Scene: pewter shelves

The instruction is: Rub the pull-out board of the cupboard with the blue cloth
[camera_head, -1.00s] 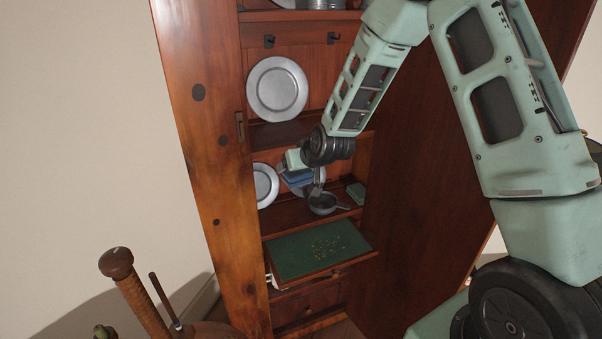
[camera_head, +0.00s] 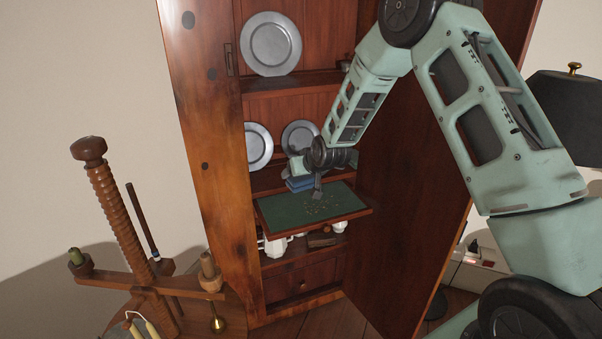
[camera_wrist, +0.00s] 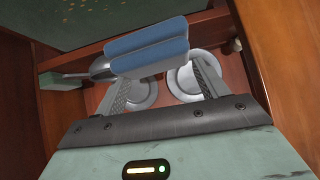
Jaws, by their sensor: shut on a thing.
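The pull-out board (camera_head: 280,213) sticks out of the cupboard (camera_head: 212,160), with a green top and a wooden rim. Light crumbs (camera_head: 322,207) are scattered over its middle and right. My gripper (camera_head: 306,180) is shut on the folded blue cloth (camera_head: 298,185), at the board's back edge near the shelf. I cannot tell whether the cloth touches the board. The wrist view shows the cloth (camera_wrist: 148,45) between the fingertips, with the green board (camera_wrist: 68,22) beyond it at the upper left.
Pewter plates (camera_head: 271,44) stand on the shelves, two of them (camera_head: 257,144) (camera_head: 300,136) behind my gripper. White crockery (camera_head: 274,247) sits below the board. The open door (camera_head: 410,190) bounds the right. A wooden screw-post stand (camera_head: 125,225) is at the left front.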

